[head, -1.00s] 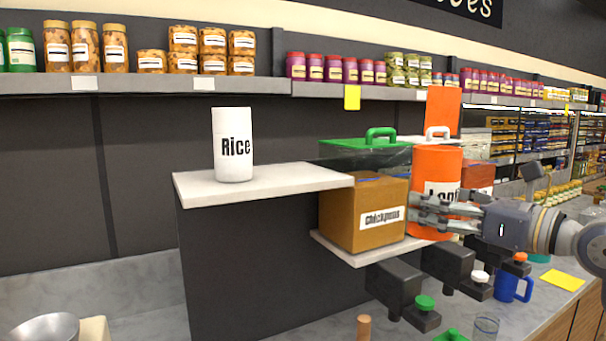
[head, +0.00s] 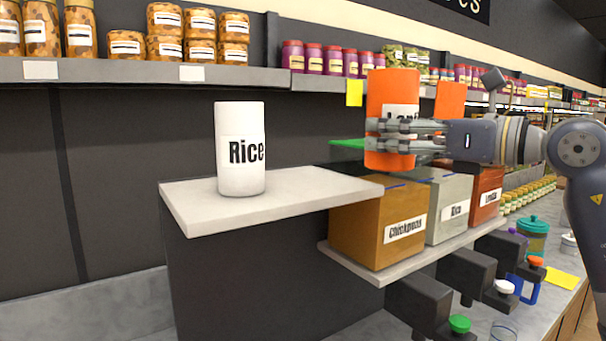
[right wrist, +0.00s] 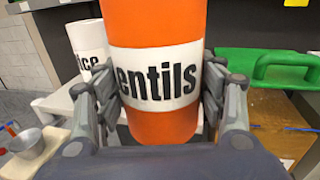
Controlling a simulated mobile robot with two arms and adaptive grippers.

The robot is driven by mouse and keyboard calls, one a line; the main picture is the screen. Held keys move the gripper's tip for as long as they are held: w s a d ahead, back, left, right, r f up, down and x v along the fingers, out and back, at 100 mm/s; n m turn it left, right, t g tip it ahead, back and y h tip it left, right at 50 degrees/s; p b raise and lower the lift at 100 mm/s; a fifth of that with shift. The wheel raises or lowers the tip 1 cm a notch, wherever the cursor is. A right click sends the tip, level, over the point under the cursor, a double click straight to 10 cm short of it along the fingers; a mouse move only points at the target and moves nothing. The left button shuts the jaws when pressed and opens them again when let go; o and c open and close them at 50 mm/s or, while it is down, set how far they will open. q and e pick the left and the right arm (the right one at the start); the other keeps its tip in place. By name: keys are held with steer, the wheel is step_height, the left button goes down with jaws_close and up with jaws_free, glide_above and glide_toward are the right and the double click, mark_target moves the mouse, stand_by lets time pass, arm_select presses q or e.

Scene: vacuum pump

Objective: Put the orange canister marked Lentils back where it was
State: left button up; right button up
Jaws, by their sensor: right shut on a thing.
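The orange Lentils canister (head: 392,93) is upright in the air, above the brown Chickpeas bin and a green lid. My right gripper (head: 385,140) is shut around its middle, over the label. The right wrist view shows the canister (right wrist: 155,25) between the two fingers, with "entils" readable. The white upper shelf (head: 285,196) is to the left of the canister and lower. The white Rice canister (head: 240,150) stands upright on this shelf; it also shows behind the fingers in the right wrist view (right wrist: 88,38). My left gripper is out of view.
The Chickpeas bin (head: 375,228), a white Rice bin (head: 450,205) and a red-orange bin (head: 487,192) stand on a lower ledge. Another orange canister (head: 449,105) stands behind. The white shelf is clear to the right of the Rice canister. Black dispensers (head: 418,305) project below.

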steer(key=p+x, duration=0.8)
steer(key=x, duration=0.6)
steer(key=shift+w+f, duration=0.1)
steer(key=shift+f, duration=0.05)
steer(key=shift+w+a, duration=0.1)
steer(key=shift+a, duration=0.05)
steer(key=shift+f+p, duration=1.2)
steer(key=shift+f, duration=0.65)
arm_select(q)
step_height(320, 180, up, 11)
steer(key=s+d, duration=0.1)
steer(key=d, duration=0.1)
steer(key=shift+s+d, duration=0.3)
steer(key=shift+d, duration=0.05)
